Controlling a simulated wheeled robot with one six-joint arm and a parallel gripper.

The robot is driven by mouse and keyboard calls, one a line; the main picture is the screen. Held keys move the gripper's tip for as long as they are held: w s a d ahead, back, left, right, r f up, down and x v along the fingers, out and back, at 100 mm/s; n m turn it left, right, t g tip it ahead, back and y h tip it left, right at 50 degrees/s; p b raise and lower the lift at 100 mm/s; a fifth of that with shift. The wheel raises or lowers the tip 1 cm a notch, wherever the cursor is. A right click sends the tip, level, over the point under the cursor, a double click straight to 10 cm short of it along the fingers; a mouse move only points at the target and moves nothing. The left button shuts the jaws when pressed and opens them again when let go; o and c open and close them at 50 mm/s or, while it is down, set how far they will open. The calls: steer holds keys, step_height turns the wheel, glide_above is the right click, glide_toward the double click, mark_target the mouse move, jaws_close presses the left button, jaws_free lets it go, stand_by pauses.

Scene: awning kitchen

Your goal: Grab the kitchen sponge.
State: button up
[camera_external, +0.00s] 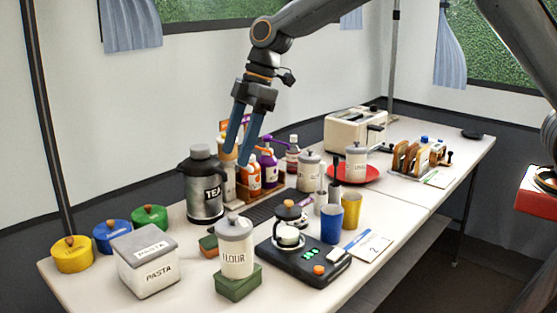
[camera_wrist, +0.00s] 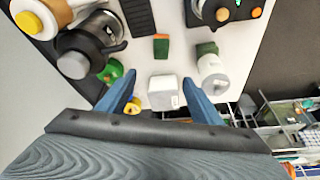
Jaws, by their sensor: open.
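The kitchen sponge (camera_external: 208,244) is a small orange block with a green layer. It lies on the white table between the black TEA pot (camera_external: 204,188) and the FLOUR jar (camera_external: 235,247), partly hidden by the jar in the external view. In the wrist view the whole sponge (camera_wrist: 161,48) shows at the upper middle, clear of other things. My gripper (camera_external: 237,160) is open and empty, with blue fingers pointing down, high above the table near the bottles. In the wrist view its fingertips (camera_wrist: 160,83) are spread apart, with the sponge beyond them.
The FLOUR jar stands on a green block (camera_external: 238,284). A PASTA box (camera_external: 147,262) is at the front left, near several coloured lidded jars. A black scale (camera_external: 303,260) is to the right. A dark rack (camera_external: 268,209) lies behind the sponge, with bottles (camera_external: 255,176) behind it.

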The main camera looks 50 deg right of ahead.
steer(key=w+a+n, duration=0.1)
steer(key=a, duration=0.3)
glide_toward(215, 239)
steer(key=shift+w+a+f, duration=0.1)
steer(key=shift+w+f, duration=0.15)
steer(key=shift+f, duration=0.25)
steer(key=shift+p+x, duration=1.25)
steer(key=shift+x, duration=2.7)
steer(key=shift+s, duration=0.2)
steer(key=c, duration=1.1)
